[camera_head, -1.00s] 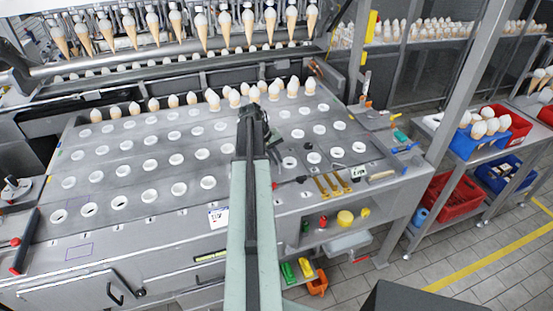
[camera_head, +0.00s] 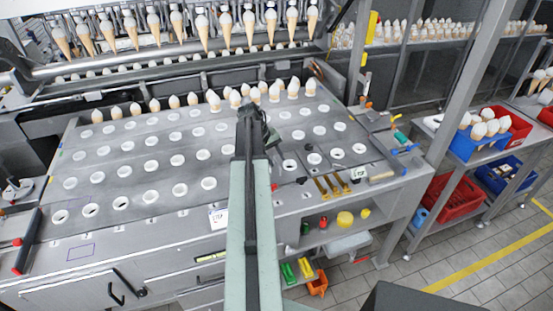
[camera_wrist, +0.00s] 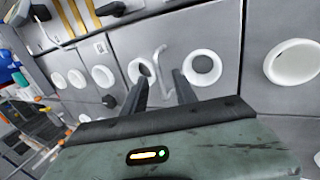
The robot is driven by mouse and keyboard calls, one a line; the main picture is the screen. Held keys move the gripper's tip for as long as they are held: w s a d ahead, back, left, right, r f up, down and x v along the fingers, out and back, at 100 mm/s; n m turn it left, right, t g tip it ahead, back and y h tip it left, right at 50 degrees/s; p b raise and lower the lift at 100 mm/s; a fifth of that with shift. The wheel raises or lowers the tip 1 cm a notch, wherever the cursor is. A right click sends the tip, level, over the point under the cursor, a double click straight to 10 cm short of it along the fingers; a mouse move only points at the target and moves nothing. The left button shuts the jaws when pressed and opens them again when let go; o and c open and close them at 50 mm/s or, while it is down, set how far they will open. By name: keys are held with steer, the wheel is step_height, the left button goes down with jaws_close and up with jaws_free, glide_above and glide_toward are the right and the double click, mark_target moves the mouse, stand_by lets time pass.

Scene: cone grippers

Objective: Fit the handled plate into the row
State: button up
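The grey table top (camera_head: 130,195) is made of plates with rows of white rings. In the wrist view, a pale bent bar handle (camera_wrist: 159,60) stands on a grey plate (camera_wrist: 218,102) between two white rings. My gripper (camera_wrist: 160,77) is open, with its two dark fingers apart. The handle appears between the fingers in the picture; I cannot tell whether they touch it. In the head view, my arm covers the middle of the table, and the fingertips and the handle cannot be made out.
A row of white-topped cones (camera_head: 155,104) stands along the table's back, with more cones hanging above. Brass bars (camera_head: 331,186) and a small label (camera_head: 218,217) are at the front. At right are a post (camera_head: 468,85), a blue bin (camera_head: 466,146) and red bins.

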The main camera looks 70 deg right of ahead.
steer(key=p+v, duration=0.4)
steer(key=v, duration=0.2)
steer(key=shift+p, duration=0.4)
steer(key=shift+r, duration=0.1)
